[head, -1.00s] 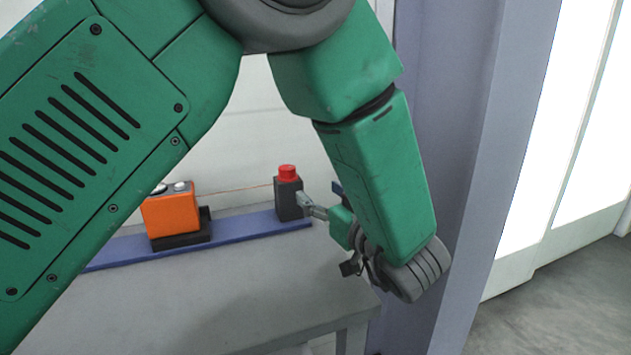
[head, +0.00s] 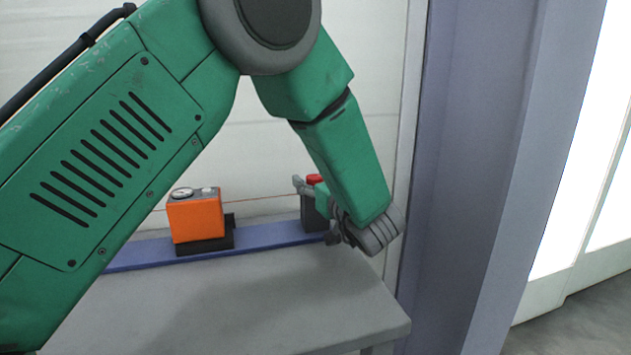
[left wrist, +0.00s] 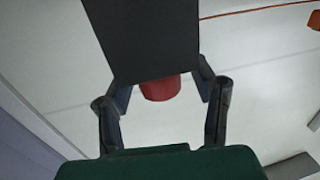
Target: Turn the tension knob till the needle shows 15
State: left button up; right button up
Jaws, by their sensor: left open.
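The red knob (head: 315,179) sits on top of a dark post (head: 309,212) at the right end of the blue rail. The orange tension meter (head: 196,219) stands further left, with a round dial (head: 182,194) on top; its needle is too small to read. My left gripper (head: 303,184) is at the knob, partly hidden behind my forearm. In the left wrist view the red knob (left wrist: 161,88) shows between the two open fingers, partly covered by a dark block (left wrist: 141,40). Contact with the knob cannot be told. My right gripper is not in view.
The blue rail (head: 270,238) runs along the grey table (head: 250,300). A thin orange line (head: 255,201) runs between meter and post. A grey-blue pillar (head: 470,160) stands close on the right. The table's front is clear.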

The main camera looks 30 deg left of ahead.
pick_arm(q)
grip_shut()
jog(key=shift+r+m+t+h+p, duration=0.15)
jog(key=shift+m+t+h+p, duration=0.7)
jog(key=shift+t, duration=0.45)
jog(key=shift+f+m+t+h, duration=0.2)
jog(key=shift+m+t+h, duration=1.2)
jog(key=shift+h, duration=0.15)
grip_release()
jog(key=shift+d, duration=0.1)
